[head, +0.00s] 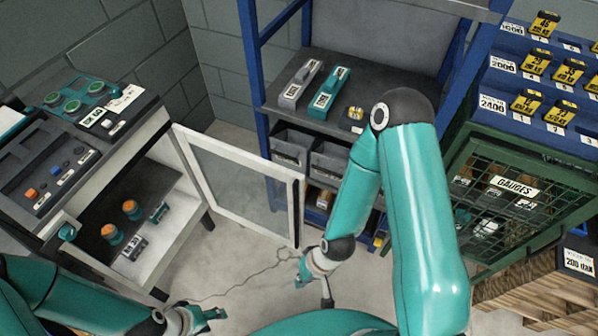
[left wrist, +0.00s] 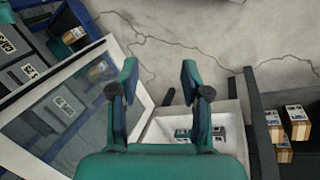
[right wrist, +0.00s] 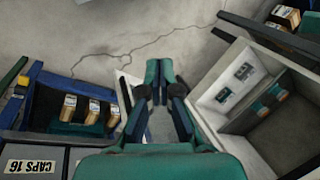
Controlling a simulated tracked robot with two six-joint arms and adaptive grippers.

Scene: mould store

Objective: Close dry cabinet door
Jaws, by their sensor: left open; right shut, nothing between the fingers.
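The dry cabinet (head: 190,232) stands at the left of the head view, with several small items on its shelves. Its glass door (head: 240,180), white-framed with a dark strip along the free edge, stands wide open to the right. My left gripper (head: 212,314) is open and empty, low in front of the cabinet. In the left wrist view the door (left wrist: 60,115) is left of its fingers (left wrist: 158,78). My right gripper (head: 306,274) is shut and empty near the door's lower free corner; contact cannot be told. The right wrist view shows the cabinet (right wrist: 215,100) right of its fingers (right wrist: 160,72).
A blue-framed rack (head: 262,85) with grey bins stands behind the door. A green mesh cage (head: 520,215) labelled GAUGES is at the right. Cracked concrete floor (head: 240,275) lies clear between the cabinet and my right gripper.

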